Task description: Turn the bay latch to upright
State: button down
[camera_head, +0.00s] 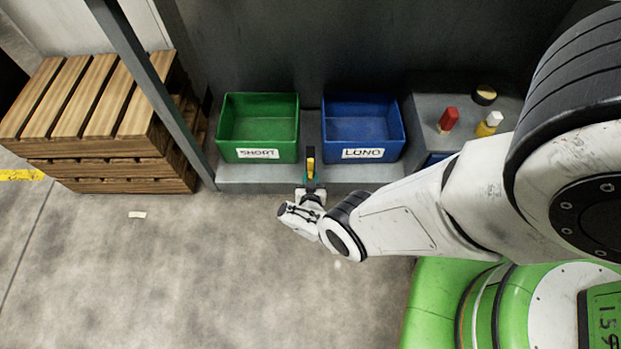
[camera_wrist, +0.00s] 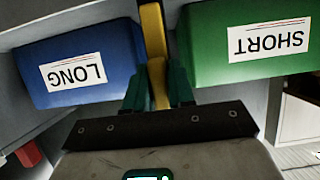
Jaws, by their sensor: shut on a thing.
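The yellow bay latch (camera_head: 310,158) stands between the green bin and the blue bin in the head view. In the wrist view the yellow bar (camera_wrist: 153,35) runs from the top edge down between my fingers, close to vertical with a slight lean. My gripper (camera_head: 311,178) is in front of the gap between the bins. In the wrist view its teal fingers (camera_wrist: 158,88) are on both sides of the yellow bar and shut on it. My fingers hide the bar's lower part and its pivot.
The green SHORT bin (camera_head: 258,126) and the blue LONG bin (camera_head: 362,128) sit close on either side on a grey ledge. A red piece (camera_head: 448,120) and a yellow-and-white piece (camera_head: 489,123) stand on the right shelf. Wooden pallets (camera_head: 100,100) and a grey post (camera_head: 150,80) are left. Floor in front is mostly clear.

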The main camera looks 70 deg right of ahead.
dwell(0.5)
jog(key=c, duration=1.1)
grip_release()
jog(key=shift+p+v, duration=3.1)
jog(key=shift+v, duration=2.3)
